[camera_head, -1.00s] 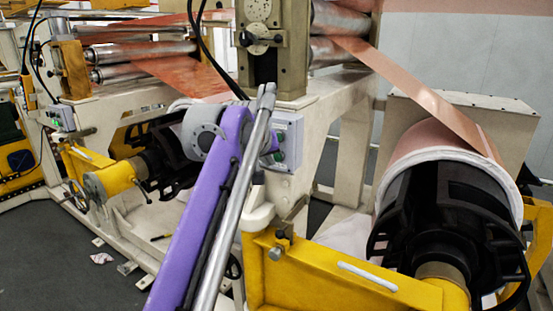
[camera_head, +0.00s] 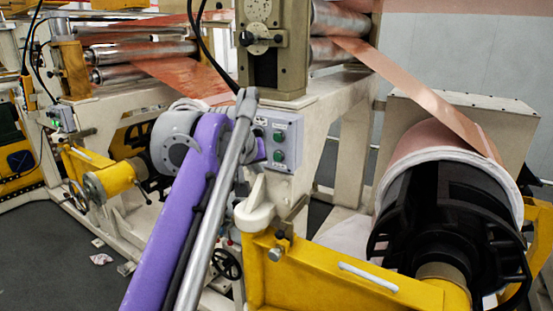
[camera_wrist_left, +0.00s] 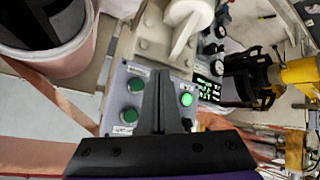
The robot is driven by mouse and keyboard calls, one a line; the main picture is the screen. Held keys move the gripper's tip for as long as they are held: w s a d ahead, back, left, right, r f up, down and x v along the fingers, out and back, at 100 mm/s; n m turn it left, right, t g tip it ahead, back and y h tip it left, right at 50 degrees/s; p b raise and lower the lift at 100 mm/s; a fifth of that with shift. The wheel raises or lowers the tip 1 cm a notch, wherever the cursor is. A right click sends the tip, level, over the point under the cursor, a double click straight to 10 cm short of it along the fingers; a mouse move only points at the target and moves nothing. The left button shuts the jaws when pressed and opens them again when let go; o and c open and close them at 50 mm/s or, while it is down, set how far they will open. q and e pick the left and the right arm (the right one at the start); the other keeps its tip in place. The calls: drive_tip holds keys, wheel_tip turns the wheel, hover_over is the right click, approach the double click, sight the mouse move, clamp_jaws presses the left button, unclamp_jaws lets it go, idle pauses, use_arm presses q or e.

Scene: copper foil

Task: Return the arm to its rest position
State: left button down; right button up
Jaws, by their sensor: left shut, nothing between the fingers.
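My left arm (camera_head: 180,220), purple with a grey joint, reaches up from the bottom of the head view. My left gripper (camera_head: 260,152) is mostly hidden behind the arm there, beside the grey control box (camera_head: 293,150). In the left wrist view the dark fingers of the left gripper (camera_wrist_left: 159,75) are shut with nothing between them. They overlap the control box (camera_wrist_left: 114,98) in that picture, between green buttons; one button (camera_wrist_left: 187,99) glows bright green. Whether the fingertips touch the box I cannot tell. My right gripper is not in view.
A yellow frame (camera_head: 330,275) and a large black roll core (camera_head: 445,215) with copper foil (camera_head: 425,95) stand at the right. A beige machine body (camera_head: 335,100) rises behind the arm. Grey floor (camera_head: 50,260) is open at the lower left.

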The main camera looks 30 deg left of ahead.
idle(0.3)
use_arm(q)
drive_tip(key=s+d+f+m+g, duration=0.1)
drive_tip(key=s+d+f+m, duration=0.1)
drive_tip(key=s+d+f, duration=0.3)
drive_tip(key=s+d+f+m+g+h, duration=0.1)
drive_tip(key=s+d+f, duration=0.4)
drive_tip(key=s+f, duration=0.6)
drive_tip(key=s+d+f+m+g+h, duration=0.1)
drive_tip(key=s+d+f+m, duration=0.2)
drive_tip(key=s+f, duration=0.6)
wheel_tip(320, 180, down, 11)
drive_tip(key=shift+d+f+m, duration=0.15)
drive_tip(key=shift+d+m, duration=0.15)
drive_tip(key=shift+d, duration=0.75)
drive_tip(key=shift+s, duration=0.1)
